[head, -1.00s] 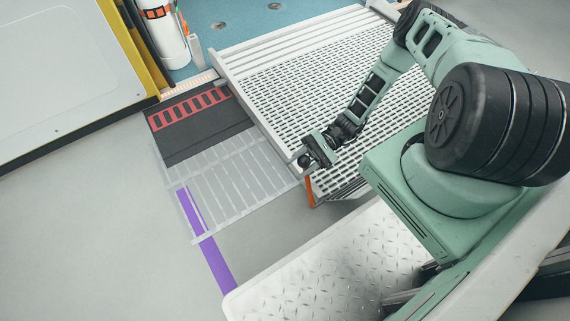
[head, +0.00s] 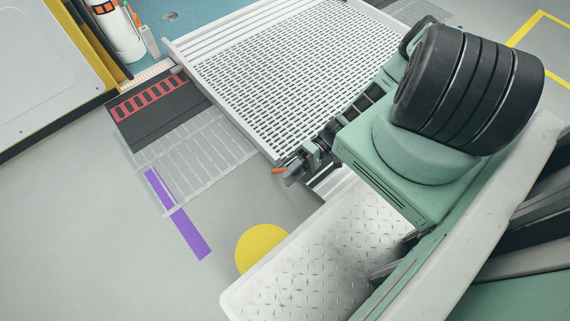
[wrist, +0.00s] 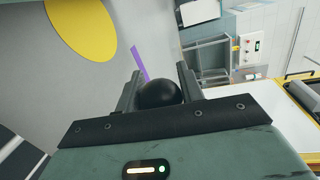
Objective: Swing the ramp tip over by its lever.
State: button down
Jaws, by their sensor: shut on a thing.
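The ramp (head: 270,75) is a pale, slotted panel sloping from the blue floor at the back toward me in the head view. An orange piece (head: 278,171) shows at its near corner, beside my gripper (head: 291,171). In the wrist view, my gripper (wrist: 158,84) is shut on a round black knob (wrist: 158,95), which sits between both fingers. I take the knob for the lever's end. The lever's shaft is hidden, and my arm covers much of the ramp's near edge.
A yellow disc (head: 262,247) and a purple strip (head: 190,232) mark the open grey floor. A translucent grid (head: 205,148) lies beside the ramp. A white pillar (head: 115,32) stands at the back left.

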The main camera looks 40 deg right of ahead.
jog(key=shift+n, duration=0.3)
jog(key=shift+s+d+f+b, duration=0.1)
jog(key=shift+s+f+b, duration=0.15)
jog(key=shift+s+f, duration=0.6)
jog(key=shift+s+f+b, duration=0.25)
jog(key=shift+s+f, duration=0.35)
jog(key=shift+f, duration=0.3)
jog(key=c, duration=0.9)
grip_release()
jog(key=shift+s, duration=0.15)
jog(key=d+r+p, duration=0.2)
jog(key=d+r, duration=0.1)
jog(key=d, duration=1.4)
jog(key=shift+w, duration=0.25)
